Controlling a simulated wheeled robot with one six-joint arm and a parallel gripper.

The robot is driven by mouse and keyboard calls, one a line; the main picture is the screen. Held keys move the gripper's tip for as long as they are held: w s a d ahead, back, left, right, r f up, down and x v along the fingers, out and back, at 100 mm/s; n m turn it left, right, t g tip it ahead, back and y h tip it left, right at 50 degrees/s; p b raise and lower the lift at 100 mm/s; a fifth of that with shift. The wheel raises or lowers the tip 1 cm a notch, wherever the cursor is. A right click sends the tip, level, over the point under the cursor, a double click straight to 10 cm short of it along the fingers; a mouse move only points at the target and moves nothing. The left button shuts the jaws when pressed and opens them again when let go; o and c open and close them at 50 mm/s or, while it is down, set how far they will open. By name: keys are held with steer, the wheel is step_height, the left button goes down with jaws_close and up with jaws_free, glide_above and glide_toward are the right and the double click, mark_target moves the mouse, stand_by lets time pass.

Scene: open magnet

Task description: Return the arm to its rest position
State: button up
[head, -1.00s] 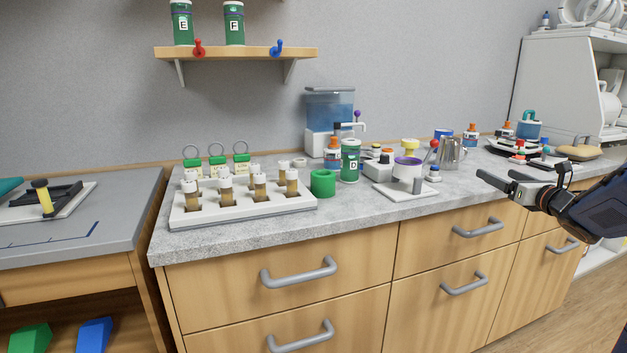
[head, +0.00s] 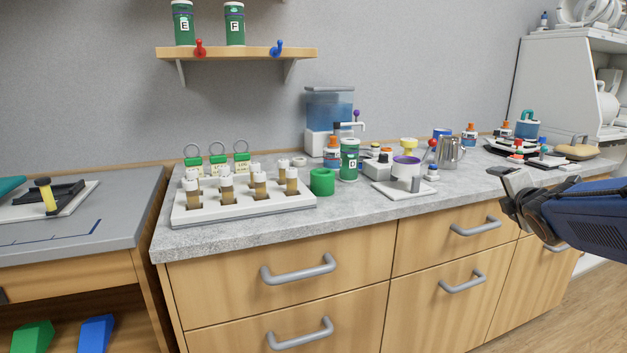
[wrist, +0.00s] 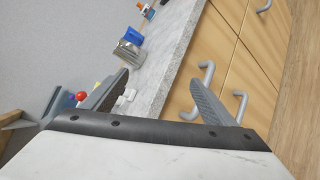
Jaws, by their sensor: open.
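My gripper (head: 506,173) is at the right of the head view, in front of the counter's right part, with my arm reaching in from the right edge. In the wrist view my gripper (wrist: 162,92) has its two fingers spread wide apart, with nothing between them. Beyond the fingers the wrist view shows the counter edge and drawer fronts.
The grey counter (head: 340,213) holds a white rack (head: 245,212), a green cup (head: 322,182), bottles and a metal pitcher (head: 452,152). Drawer handles (head: 476,226) stick out below its edge. The floor (head: 540,320) in front at right is clear.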

steer(key=s+a+f+m+g+y, duration=0.1)
steer(key=s+a+f+m+g, duration=0.2)
steer(key=s+a+f+m, duration=0.3)
steer(key=s+a+f+m+g+y, duration=0.1)
steer(key=s+a+f+m+g, duration=0.2)
steer(key=s, duration=1.2)
steer(key=s+a+f+m+g+y, duration=0.1)
steer(key=s+a+f+m+g, duration=0.3)
steer(key=s+a+f+m, duration=0.5)
steer(key=s+a+m, duration=0.1)
steer(key=s+m, duration=0.1)
steer(key=shift+s+f+m+y, duration=0.3)
steer(key=shift+m+y, duration=0.1)
